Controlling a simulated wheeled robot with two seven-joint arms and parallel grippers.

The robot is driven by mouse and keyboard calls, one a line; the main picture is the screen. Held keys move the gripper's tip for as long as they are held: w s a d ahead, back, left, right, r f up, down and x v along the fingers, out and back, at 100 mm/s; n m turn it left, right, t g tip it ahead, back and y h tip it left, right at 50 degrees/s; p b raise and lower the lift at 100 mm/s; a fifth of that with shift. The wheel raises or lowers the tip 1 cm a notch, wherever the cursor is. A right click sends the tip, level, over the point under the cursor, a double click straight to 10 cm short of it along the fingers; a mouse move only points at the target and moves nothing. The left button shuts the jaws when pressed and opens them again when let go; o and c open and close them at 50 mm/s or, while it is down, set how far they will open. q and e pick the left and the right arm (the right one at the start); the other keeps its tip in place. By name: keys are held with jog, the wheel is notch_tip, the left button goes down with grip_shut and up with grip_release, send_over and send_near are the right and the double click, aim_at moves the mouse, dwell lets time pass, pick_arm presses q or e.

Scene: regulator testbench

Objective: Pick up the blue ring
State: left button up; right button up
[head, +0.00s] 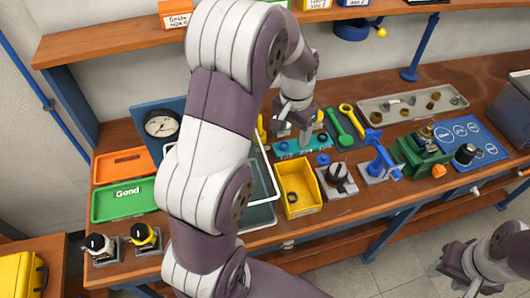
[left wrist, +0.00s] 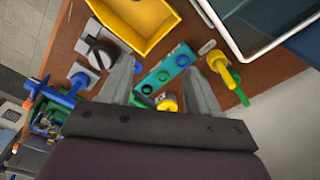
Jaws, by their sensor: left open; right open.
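A small blue ring (head: 323,159) lies on the bench just in front of a teal strip (head: 312,147), beside a black knob on a grey plate (head: 337,181). The strip bears several round pieces; in the left wrist view (left wrist: 164,75) one at its upper end is blue (left wrist: 182,60). My left gripper (head: 292,130) is open and empty above the strip, partly covering it in the head view. Its two fingers also show in the left wrist view (left wrist: 160,55), spread to either side of the strip. My right gripper (head: 447,276) is open and empty, off the bench's front at lower right.
A yellow bin (head: 311,208) stands in front of the strip. Green and yellow wrenches (head: 340,133) lie right of it, with a blue stand (head: 381,160) and green vise (head: 420,160) farther right. Orange and green trays (head: 115,204) are at left. A shelf (head: 110,42) runs above.

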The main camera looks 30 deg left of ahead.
pick_arm(q)
jog(key=w+a+f+b, duration=0.2)
jog(key=w+a+f, duration=0.25)
jog(key=w, duration=0.35)
send_over(284, 146)
notch_tip(284, 146, down, 3)
jog(key=shift+a+f+m+g+p, duration=0.1)
jog(key=shift+f+m+g+p, duration=0.1)
jog(key=shift+m+g+p, duration=0.1)
notch_tip(284, 146, down, 6)
jog(key=shift+f+p, duration=0.15)
jog(key=shift+p, duration=0.75)
jog(key=shift+f, duration=0.3)
pick_arm(e)
jog(key=shift+w+d+f, duration=0.2)
jog(key=shift+w+f, duration=0.2)
jog(key=shift+w, duration=0.25)
pick_arm(q)
jog(key=c, duration=1.1)
